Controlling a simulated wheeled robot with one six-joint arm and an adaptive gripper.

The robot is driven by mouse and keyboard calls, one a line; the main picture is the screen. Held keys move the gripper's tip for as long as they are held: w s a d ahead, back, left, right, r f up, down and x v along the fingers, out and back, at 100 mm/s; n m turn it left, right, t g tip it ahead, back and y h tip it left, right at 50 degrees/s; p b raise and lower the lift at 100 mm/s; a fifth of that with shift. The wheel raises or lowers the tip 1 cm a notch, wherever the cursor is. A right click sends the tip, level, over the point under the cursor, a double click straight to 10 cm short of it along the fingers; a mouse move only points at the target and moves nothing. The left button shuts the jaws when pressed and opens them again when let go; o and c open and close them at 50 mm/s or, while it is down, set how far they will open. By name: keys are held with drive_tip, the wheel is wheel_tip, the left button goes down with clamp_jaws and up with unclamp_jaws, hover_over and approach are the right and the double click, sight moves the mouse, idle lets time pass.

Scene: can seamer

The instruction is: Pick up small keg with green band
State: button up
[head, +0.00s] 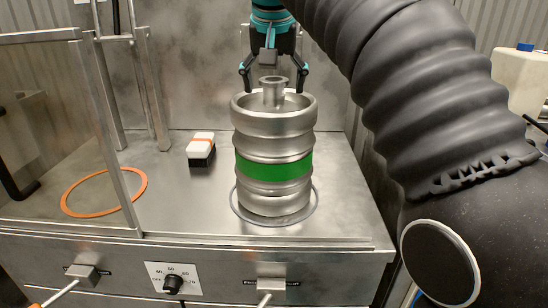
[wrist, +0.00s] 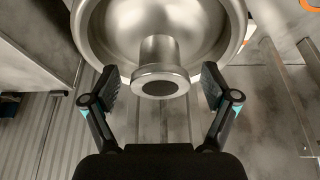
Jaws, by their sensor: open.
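The small steel keg with a green band (head: 273,167) stands upright inside a grey ring (head: 240,212) on the steel worktop. My gripper (head: 274,84) is open above the keg top, with its fingers spread around the central neck (head: 273,92). In the wrist view the keg's rim (wrist: 84,38) and neck (wrist: 160,72) show from above. My gripper (wrist: 160,86) has one finger on each side of the neck's end, with visible gaps. I cannot tell how far the fingertips are from it in height.
An orange ring (head: 103,192) lies on the left of the worktop, behind a clear framed panel (head: 70,130). A white and black block with an orange stripe (head: 201,149) lies left of the keg. A knob panel (head: 172,282) and levers (head: 271,286) are on the front. A white jug (head: 519,80) stands at right.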

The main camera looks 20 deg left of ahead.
clamp_jaws()
idle(0.3)
drive_tip(key=shift+r, duration=0.15)
